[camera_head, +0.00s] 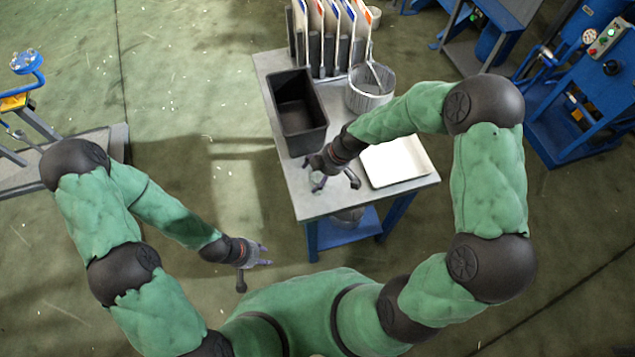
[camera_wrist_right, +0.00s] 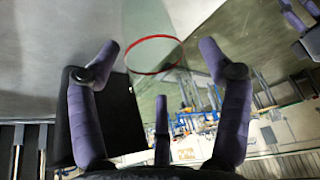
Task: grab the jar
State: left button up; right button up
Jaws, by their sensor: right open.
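A clear jar with a red rim (camera_wrist_right: 153,54) shows in the right wrist view, between and just beyond the fingertips of my right gripper (camera_wrist_right: 159,50). Its clear walls are hard to make out. In the head view my right gripper (camera_head: 335,182) is over the near left part of the table, its fingers spread. The jar is too faint there to make out clearly. The gripper is open, and I cannot tell whether any finger touches the jar. My left gripper (camera_head: 254,264) is off the table at the lower left, fingers spread and empty.
The grey table (camera_head: 315,205) also holds a black bin (camera_head: 300,122), a white tray (camera_head: 397,163), a round grey container (camera_head: 369,97) and a rack of upright folders (camera_head: 330,35). Blue machines (camera_head: 575,95) stand at the right. The floor left of the table is clear.

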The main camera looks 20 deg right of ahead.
jog(key=shift+c, duration=0.4)
jog(key=c, duration=1.4)
grip_shut()
jog(key=shift+r, duration=0.1)
